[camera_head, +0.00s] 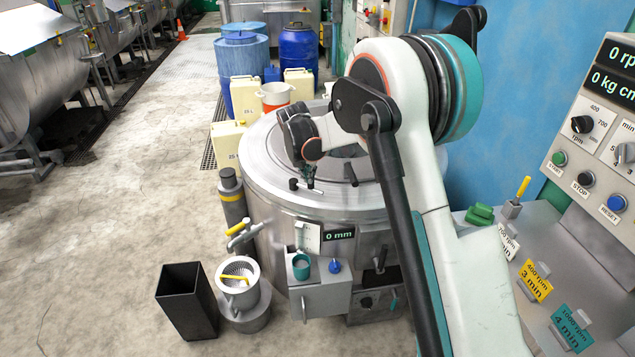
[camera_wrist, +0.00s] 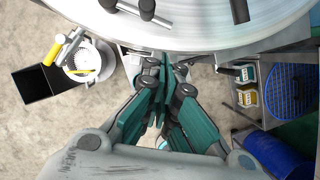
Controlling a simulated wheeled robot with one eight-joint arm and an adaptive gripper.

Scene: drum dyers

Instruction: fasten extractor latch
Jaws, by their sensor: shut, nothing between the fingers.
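The extractor (camera_head: 310,205) is a round steel drum machine in the middle of the head view, with its lid shut flat on top as far as I can see. Its pale rim also crosses the top of the wrist view (camera_wrist: 200,38). My gripper (camera_head: 309,184) is shut and empty, pointing down over the lid near the short bar. Its teal fingers fill the middle of the wrist view (camera_wrist: 165,62).
A black bin (camera_head: 187,300) and a white basket (camera_head: 238,280) stand front left. The control panel (camera_head: 600,150) is at right. Open floor lies left.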

